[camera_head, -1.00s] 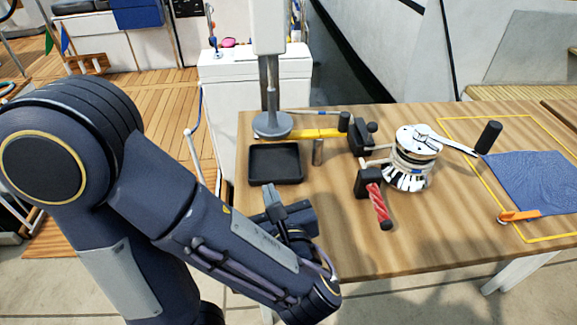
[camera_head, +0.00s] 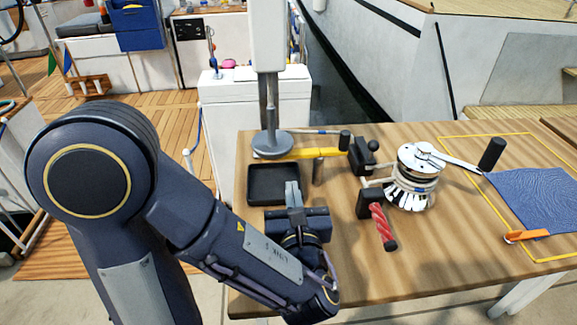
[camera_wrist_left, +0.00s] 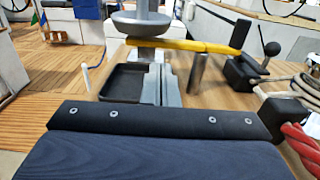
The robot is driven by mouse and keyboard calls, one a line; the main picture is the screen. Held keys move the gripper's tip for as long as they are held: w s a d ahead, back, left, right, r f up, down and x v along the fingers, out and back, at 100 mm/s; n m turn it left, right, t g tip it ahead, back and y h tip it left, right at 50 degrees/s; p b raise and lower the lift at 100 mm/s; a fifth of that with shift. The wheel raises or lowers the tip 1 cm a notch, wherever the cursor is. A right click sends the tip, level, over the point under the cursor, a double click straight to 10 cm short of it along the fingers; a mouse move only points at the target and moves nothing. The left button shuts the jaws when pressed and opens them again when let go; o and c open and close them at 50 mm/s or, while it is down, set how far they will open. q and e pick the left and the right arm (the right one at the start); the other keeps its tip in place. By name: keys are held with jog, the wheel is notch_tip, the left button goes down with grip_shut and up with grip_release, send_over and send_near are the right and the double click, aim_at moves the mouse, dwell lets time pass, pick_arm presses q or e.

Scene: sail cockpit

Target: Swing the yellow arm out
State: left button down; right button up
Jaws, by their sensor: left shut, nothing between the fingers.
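The yellow arm (camera_head: 318,153) lies at the back of the table, running from near the grey round base (camera_head: 272,144) on the left to an upright black handle (camera_head: 344,140) at its right end. In the left wrist view, the yellow arm (camera_wrist_left: 180,45) crosses ahead, with a short metal post (camera_wrist_left: 197,72) under or beside it. My left gripper (camera_head: 292,190) is shut and empty, at the right front edge of the black tray (camera_head: 256,185), in front of the yellow arm and apart from it. My right gripper is not in view.
A silver winch (camera_head: 417,165) with a crank handle stands right of the yellow arm. A blue cloth (camera_head: 535,190) and an orange-handled tool (camera_head: 526,236) lie at the right. The table front is clear.

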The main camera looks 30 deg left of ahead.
pick_arm(q)
jog(key=x, duration=0.8)
jog(key=shift+s+d, duration=0.1)
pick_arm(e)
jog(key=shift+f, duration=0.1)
